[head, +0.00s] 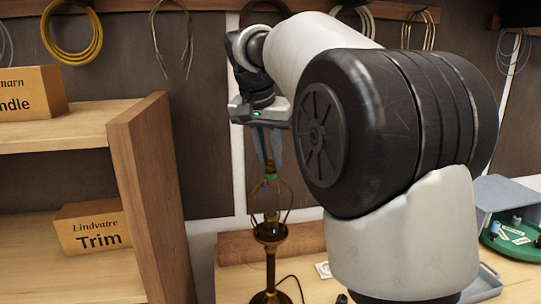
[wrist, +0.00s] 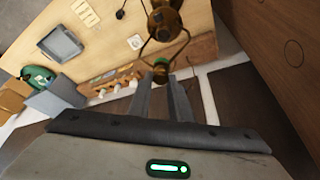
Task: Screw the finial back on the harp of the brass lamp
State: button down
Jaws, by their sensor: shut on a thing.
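The brass lamp (head: 270,232) stands upright on the bench. Its thin wire harp (head: 289,196) rises above the socket. My gripper (head: 270,166) points down at the top of the harp. In the wrist view its two fingers (wrist: 161,84) are closed on the sides of the small brass finial (wrist: 161,75). A green band (wrist: 161,62) shows between the finial and the harp (wrist: 146,42). The finial is in line with the harp's top, but I cannot tell whether its thread is engaged. The lamp's socket (wrist: 165,22) shows beyond it.
A wooden shelf (head: 145,150) with a Trim box (head: 92,228) and another labelled box (head: 30,92) stands at left. A green tray (head: 515,240) sits at the right, by a grey-blue case (head: 508,190). Cable coils (head: 70,35) hang on the wall. A cord lies beside the lamp base.

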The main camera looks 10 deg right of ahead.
jog(key=c, duration=1.5)
grip_release()
jog(key=shift+c, duration=0.2)
jog(key=v, duration=1.7)
jog(key=s+d+f+n+t+y, duration=0.1)
jog(key=s+d+f+n, duration=0.3)
jog(key=s+f, duration=2)
notch_tip(320, 180, down, 4)
jog(key=n+y, duration=0.1)
jog(key=n, duration=0.1)
jog(key=shift+n+t+y, duration=0.3)
jog(key=shift+n+t, duration=0.1)
